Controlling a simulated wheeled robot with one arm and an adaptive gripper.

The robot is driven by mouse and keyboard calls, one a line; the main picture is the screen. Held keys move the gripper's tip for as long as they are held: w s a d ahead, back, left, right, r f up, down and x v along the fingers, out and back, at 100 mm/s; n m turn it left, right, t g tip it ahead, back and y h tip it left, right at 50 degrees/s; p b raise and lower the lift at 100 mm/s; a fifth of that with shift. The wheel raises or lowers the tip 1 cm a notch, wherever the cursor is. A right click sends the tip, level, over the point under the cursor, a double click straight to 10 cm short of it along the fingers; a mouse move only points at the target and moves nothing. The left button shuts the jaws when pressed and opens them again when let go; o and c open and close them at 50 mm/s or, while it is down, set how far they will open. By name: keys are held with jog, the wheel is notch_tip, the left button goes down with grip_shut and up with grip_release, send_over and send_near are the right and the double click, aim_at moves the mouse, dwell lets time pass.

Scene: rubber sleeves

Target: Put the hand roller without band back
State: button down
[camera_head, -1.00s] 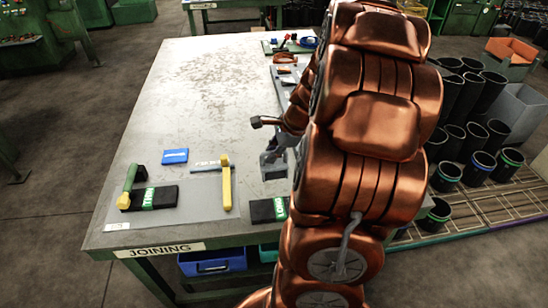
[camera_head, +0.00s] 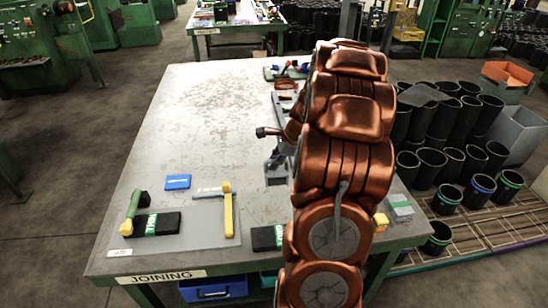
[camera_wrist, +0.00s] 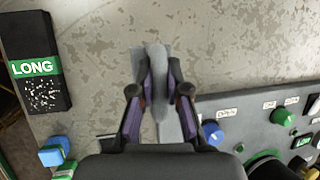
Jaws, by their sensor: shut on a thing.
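My gripper (camera_wrist: 158,92) is shut on a smooth grey elongated thing (camera_wrist: 156,62) above the bare tabletop. I cannot tell whether this is the hand roller without band. In the head view my gripper (camera_head: 274,160) is beyond the LONG block and partly covered by my arm.
The black LONG block (camera_wrist: 36,62) lies left in the wrist view. A grey control panel (camera_wrist: 250,112) with knobs is close at right. A blue box (camera_head: 177,182) lies behind the mat. Yellow and grey blocks (camera_head: 399,208) sit at the table's right edge. The far-left tabletop is clear.

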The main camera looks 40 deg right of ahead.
jog(key=w+d+f+p, duration=0.3)
jog(key=w+d+f, duration=0.1)
dwell(0.8)
jog(key=shift+f, duration=0.15)
jog(key=c, duration=1.2)
grip_release()
jog(key=shift+o, duration=0.2)
